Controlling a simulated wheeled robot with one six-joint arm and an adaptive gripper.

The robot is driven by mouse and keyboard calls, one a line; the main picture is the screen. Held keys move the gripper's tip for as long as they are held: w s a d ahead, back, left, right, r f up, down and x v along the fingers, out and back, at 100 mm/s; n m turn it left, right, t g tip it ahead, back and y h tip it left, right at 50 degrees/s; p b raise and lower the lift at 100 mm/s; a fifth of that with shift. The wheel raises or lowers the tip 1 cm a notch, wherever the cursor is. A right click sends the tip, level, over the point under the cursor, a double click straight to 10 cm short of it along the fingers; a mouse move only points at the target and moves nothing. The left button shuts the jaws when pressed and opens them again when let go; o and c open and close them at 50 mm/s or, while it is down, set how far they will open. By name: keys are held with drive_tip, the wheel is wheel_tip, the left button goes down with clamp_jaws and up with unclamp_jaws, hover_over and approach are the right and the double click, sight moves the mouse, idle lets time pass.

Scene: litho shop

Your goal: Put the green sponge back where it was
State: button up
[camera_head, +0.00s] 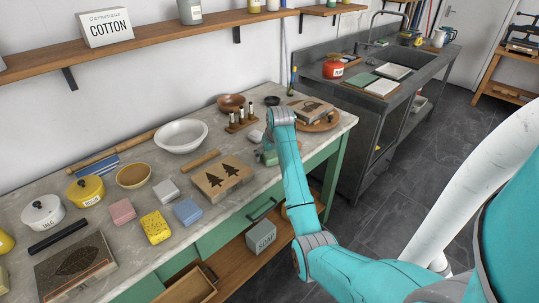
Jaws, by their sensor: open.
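A small dull green block (269,158), which looks like the green sponge, shows beside my forearm near the front edge of the worktop. My arm partly covers it, and I cannot tell whether it touches the worktop. My gripper (268,143) is mostly hidden behind my arm's wrist, just above the green block. It is open, and its fingertips are not clear. A pink sponge (122,211), a yellow sponge (156,228), a blue sponge (187,211) and a pale grey block (166,191) lie to the left on the worktop.
A tree-carved block (222,178) lies left of my gripper, with a wooden roller (200,160) behind it. A wall shelf (150,38) runs above. A drawer (190,288) hangs open below.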

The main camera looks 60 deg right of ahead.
sight(272, 157)
drive_tip(key=shift+v, duration=3.85)
drive_tip(key=shift+w, duration=0.15)
